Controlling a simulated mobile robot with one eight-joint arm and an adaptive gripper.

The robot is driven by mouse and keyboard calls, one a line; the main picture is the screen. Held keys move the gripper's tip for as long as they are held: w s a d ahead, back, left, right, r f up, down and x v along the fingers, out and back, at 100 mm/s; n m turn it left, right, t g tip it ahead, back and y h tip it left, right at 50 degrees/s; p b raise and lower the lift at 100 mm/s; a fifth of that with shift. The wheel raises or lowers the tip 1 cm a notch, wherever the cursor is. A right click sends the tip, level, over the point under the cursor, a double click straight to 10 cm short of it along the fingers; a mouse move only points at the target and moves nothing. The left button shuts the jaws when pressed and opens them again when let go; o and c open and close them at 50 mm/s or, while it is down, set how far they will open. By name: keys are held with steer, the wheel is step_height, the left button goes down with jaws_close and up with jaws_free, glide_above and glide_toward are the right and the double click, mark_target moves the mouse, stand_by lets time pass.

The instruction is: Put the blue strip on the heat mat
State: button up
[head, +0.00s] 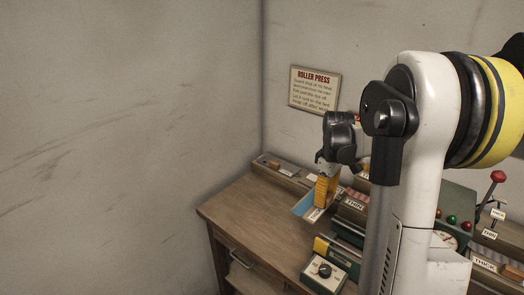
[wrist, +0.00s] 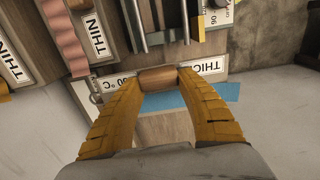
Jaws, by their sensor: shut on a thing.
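My gripper (head: 319,204) points down over the back of the bench, its yellow fingers shut. In the wrist view my gripper (wrist: 158,78) has a brown, rounded, wood-like piece (wrist: 158,79) between its fingertips. The blue strip (wrist: 206,95) lies flat just below that piece in the wrist view, partly covered by the fingers. In the head view the blue strip (head: 303,206) shows just left of the fingers. I cannot tell whether the brown piece is joined to the strip. I cannot clearly make out the heat mat.
A green control box with a black dial (head: 324,270) stands at the bench's front right. Labelled trays and a pinkish strip (wrist: 66,38) lie beside metal rails (wrist: 160,22). A green machine with a red-knobbed lever (head: 498,177) stands right. The wooden bench's left part (head: 240,212) is clear.

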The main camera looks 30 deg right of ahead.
steer(key=shift+r, duration=0.1)
step_height(320, 180, up, 7)
steer(key=p, duration=0.4)
steer(key=shift+w+a, duration=0.1)
steer(key=shift+a, duration=0.1)
steer(key=a+f+m+b, duration=0.1)
steer(key=a+f, duration=0.3)
steer(key=a, duration=0.5)
steer(key=a+f+m+b, duration=0.2)
steer(key=a+f, duration=0.3)
steer(key=a, duration=0.5)
steer(key=w+a+f+m+b, duration=0.1)
steer(key=a+f, duration=0.4)
steer(key=a, duration=0.5)
steer(key=shift+f, duration=0.25)
steer(key=shift+d, duration=0.1)
